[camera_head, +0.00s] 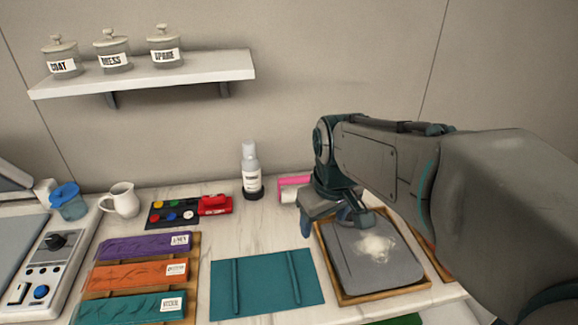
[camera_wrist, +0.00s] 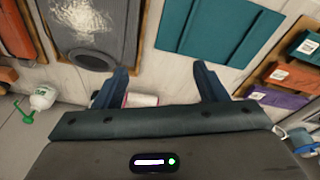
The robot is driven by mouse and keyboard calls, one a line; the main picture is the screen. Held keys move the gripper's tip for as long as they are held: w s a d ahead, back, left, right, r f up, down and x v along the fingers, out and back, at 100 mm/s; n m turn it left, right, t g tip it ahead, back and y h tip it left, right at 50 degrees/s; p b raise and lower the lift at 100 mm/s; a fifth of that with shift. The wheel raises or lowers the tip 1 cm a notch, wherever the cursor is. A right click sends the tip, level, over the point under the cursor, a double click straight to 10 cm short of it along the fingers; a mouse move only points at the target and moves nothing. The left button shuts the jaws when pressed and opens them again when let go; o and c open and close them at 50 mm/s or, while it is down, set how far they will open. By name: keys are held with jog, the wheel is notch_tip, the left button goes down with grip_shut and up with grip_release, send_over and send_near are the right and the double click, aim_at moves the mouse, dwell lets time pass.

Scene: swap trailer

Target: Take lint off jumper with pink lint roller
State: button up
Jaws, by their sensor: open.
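The pink lint roller (camera_head: 293,188) lies on the counter near the back wall, partly hidden behind my arm. Its white roll (camera_wrist: 142,100) and a bit of pink show in the wrist view, low between the finger bases and partly covered by my gripper body. The grey folded jumper (camera_head: 350,272) lies in a wooden-edged tray, with a pale patch of lint (camera_head: 377,246) on it. It also shows at the top left of the wrist view (camera_wrist: 92,55). My gripper (camera_wrist: 160,68) is open and empty, pointing down above the counter, beside the jumper's tray.
A teal mat (camera_head: 266,284) lies left of the tray. A spray bottle (camera_head: 250,172) stands left of the roller. A shelf (camera_head: 150,75) holds jars.

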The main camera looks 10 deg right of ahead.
jog(key=w+r+n+g+p, duration=0.15)
jog(key=w+n, duration=0.45)
jog(key=w, duration=0.8)
jog(key=n+p, duration=0.3)
jog(key=n, duration=0.5)
send_over(296, 178)
jog(key=shift+g, duration=0.45)
notch_tip(296, 178, down, 5)
jog(key=shift+s+r, duration=0.1)
jog(key=shift+r, duration=0.05)
notch_tip(296, 178, down, 8)
jog(key=shift+r+p, duration=0.1)
jog(key=shift+p, duration=0.3)
jog(key=shift+w+f+p, duration=0.15)
jog(key=shift+f+p, duration=0.35)
jog(key=shift+f, duration=0.9)
jog(key=shift+w+f+p, duration=0.15)
jog(key=shift+f+p, duration=0.3)
jog(key=shift+f, duration=0.9)
jog(key=c, duration=1.1)
